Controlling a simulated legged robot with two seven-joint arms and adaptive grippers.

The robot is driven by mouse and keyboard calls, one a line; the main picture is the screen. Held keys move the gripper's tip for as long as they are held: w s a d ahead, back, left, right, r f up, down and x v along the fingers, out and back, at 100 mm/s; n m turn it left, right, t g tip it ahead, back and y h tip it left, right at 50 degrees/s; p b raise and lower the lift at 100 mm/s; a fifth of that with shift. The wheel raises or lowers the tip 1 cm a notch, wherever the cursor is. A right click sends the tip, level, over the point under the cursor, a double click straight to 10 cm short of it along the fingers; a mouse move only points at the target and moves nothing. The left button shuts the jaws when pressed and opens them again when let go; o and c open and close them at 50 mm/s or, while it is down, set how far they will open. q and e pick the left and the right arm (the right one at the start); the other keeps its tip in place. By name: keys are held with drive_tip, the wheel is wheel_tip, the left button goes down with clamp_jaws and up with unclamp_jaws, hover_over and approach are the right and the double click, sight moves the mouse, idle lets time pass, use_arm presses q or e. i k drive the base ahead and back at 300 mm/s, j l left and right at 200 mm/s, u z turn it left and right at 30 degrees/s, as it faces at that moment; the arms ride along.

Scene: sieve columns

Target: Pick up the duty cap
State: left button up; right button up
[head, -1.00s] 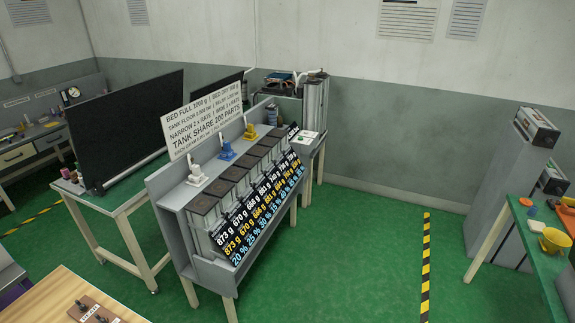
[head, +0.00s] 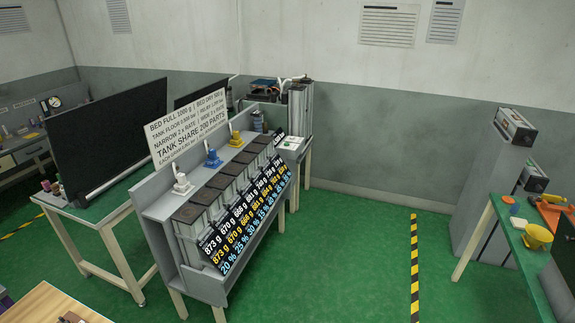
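No thing in view is marked as the duty cap, so I cannot tell which it is. Three small fittings stand in a row on the ledge of the grey column stand (head: 160,207): a white one (head: 182,186), a blue one (head: 212,158) and a yellow one (head: 235,139). Several dark square tops sit on the columns beside them, with number labels below. A yellow funnel-like cup (head: 538,236) stands on the green-topped bench (head: 512,232) at the right. Neither of my grippers is in view.
A wooden table (head: 45,305) shows at the bottom left, with a dark object at its edge. A green-topped table with a large black panel (head: 105,135) stands behind the stand. Green floor is clear between the stand and the yellow-black floor stripe (head: 414,265).

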sight(182, 186)
drive_tip(key=i+l, duration=0.2)
drive_tip(key=i, duration=0.3)
drive_tip(key=i+l+u, duration=0.1)
drive_tip(key=i, duration=0.35)
drive_tip(key=i+l, duration=0.35)
drive_tip(key=i+l+u, duration=0.1)
drive_tip(key=i+l, duration=0.15)
drive_tip(key=i, duration=0.35)
drive_tip(key=i+l+u, duration=0.25)
drive_tip(key=i, duration=0.15)
drive_tip(key=j+u, duration=0.1)
drive_tip(key=u, duration=1.2)
drive_tip(key=i+l, duration=0.05)
